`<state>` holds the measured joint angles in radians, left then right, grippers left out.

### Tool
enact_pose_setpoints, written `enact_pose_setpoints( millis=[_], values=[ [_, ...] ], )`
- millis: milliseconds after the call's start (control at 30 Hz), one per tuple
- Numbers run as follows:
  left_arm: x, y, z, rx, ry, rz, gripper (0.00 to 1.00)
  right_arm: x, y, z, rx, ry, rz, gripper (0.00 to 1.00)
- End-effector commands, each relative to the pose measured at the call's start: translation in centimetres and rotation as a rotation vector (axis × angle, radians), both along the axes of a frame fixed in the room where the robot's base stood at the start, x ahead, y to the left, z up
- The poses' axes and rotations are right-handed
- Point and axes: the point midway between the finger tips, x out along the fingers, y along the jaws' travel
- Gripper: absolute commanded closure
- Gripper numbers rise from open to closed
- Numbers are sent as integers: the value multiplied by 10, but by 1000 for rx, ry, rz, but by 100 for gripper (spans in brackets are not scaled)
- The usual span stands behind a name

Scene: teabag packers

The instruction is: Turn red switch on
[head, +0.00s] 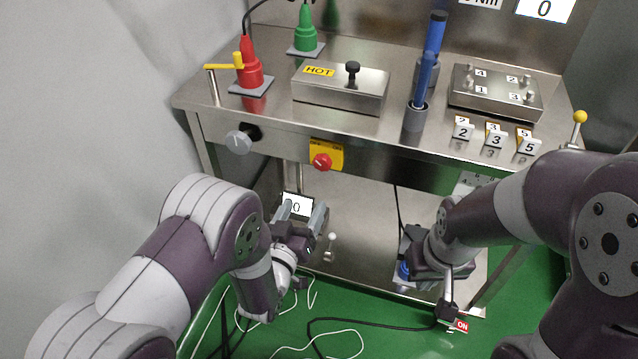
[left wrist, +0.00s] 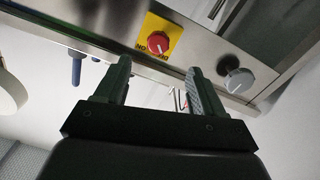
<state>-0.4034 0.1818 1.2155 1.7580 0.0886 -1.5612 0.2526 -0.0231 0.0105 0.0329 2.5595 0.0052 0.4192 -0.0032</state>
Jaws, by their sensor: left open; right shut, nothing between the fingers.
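The red switch (head: 321,162) is a round red knob on a yellow plate on the front panel of the steel bench. It also shows in the left wrist view (left wrist: 158,42), beyond and roughly between my fingertips. My left gripper (head: 303,214) is open and empty, below the switch and in front of the bench; its two fingers are apart in the left wrist view (left wrist: 159,68). They look apart from the knob. My right gripper (head: 408,250) is low at the right, in front of the bench's lower shelf, shut with nothing in it; its fingers are hard to make out.
A grey knob (head: 239,140) sits on the panel left of the switch. The bench top holds a red plug (head: 249,68), a HOT box (head: 340,88), blue sticks (head: 427,70) and numbered blocks (head: 495,137). Cables lie on the green floor (head: 380,345) near an ON label (head: 461,326).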

Motion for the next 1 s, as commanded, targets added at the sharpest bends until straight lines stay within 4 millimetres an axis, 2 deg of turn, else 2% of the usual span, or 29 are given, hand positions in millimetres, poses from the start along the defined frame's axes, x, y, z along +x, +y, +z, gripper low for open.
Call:
enact_pose_setpoints(
  millis=[167,400,600,733,967,1000],
  values=[
    [21,-6,4,-22,-25,2,31,0,0,-7,0,1,0,100],
    [80,-26,3,-18,-23,0,31,0,0,-21,0,1,0,100],
    [113,-36,4,-17,-21,1,31,0,0,-27,0,1,0,100],
    [120,-38,5,-17,-20,1,31,0,0,-28,0,1,0,100],
    [121,-39,6,-17,-19,1,31,0,0,-27,0,1,0,100],
    [121,-39,6,-17,-19,1,44,0,0,-27,0,1,0,100]
  ],
)
